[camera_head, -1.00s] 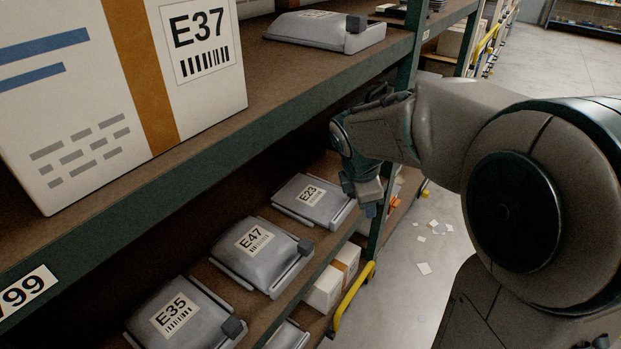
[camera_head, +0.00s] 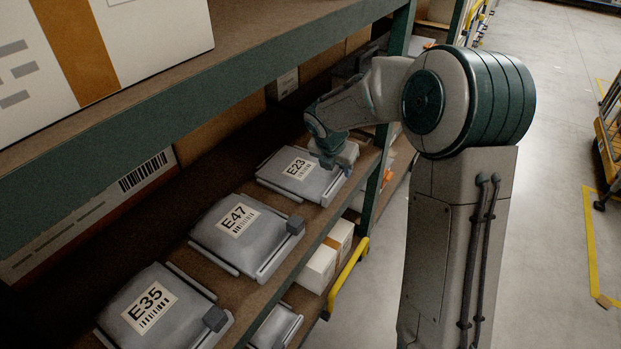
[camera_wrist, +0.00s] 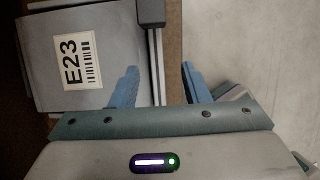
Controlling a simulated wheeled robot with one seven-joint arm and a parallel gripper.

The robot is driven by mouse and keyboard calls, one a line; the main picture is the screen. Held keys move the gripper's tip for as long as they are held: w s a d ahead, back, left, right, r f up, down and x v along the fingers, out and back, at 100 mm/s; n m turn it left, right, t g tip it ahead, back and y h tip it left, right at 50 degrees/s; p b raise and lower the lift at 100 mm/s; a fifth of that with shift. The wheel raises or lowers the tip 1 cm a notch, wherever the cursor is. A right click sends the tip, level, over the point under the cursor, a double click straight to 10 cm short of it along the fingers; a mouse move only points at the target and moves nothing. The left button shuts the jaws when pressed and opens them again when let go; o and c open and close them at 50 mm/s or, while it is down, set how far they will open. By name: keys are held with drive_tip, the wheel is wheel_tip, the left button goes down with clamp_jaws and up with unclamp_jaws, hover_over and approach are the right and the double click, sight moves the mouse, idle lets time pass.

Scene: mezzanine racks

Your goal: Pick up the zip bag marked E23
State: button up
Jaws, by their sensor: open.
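The grey zip bag marked E23 (camera_head: 293,177) lies flat on the lower shelf, at the far end of a row of like bags. Its label faces up and also shows in the wrist view, where the bag (camera_wrist: 108,25) fills the upper left. A dark block (camera_wrist: 151,12) sits at the bag's edge. My gripper (camera_head: 340,172) is at the bag's right end in the head view. In the wrist view my gripper (camera_wrist: 158,84) has its two blue fingers apart. One finger overlaps the bag's edge and the other is past the shelf edge. Nothing is between them that I can see as held.
A green upright (camera_head: 374,192) stands just right of my gripper. A yellow rail (camera_head: 347,275) is below.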

sight(339, 177)
drive_tip(key=shift+w+b+x, duration=0.2)
drive_tip(key=shift+b+x, duration=0.25)
drive_tip(key=shift+x, duration=1.1)
drive_tip(key=shift+w+b+x, duration=0.25)
drive_tip(key=shift+b+x, duration=0.15)
drive_tip(key=shift+x, duration=1.2)
drive_tip(key=shift+a+r, duration=0.1)
drive_tip(key=shift+r, duration=0.15)
clamp_jaws()
